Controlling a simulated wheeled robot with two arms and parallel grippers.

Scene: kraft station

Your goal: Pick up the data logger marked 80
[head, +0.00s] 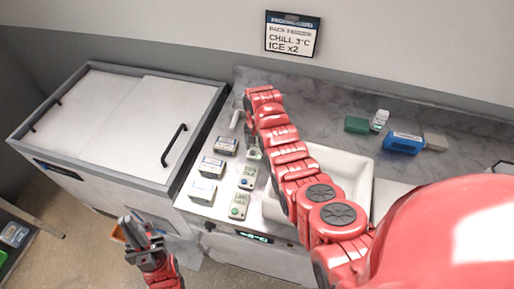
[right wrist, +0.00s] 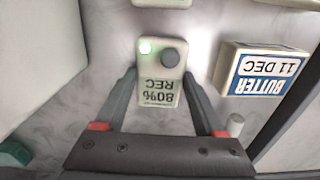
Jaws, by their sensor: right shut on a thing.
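The data logger marked 80 (right wrist: 160,75) is a pale device with a green light, a dark round button and the upside-down text "80% REC" in the right wrist view. My right gripper (right wrist: 160,88) is shut on it, one finger on each side. I cannot tell whether it is clear of the counter. In the head view this logger (head: 254,154) shows only partly behind my right arm. Two similar loggers, one (head: 246,177) behind the other (head: 239,205), stand nearer the front edge. My left gripper (head: 138,226) is low at the left, off the counter, its opening unclear.
A butter box (right wrist: 265,70) stands beside the held logger; several boxes (head: 212,167) line the counter's left side. A white tray (head: 364,185) lies right of the loggers. A green box (head: 356,124), a small bottle (head: 379,120) and a blue pack (head: 403,143) are at the back.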

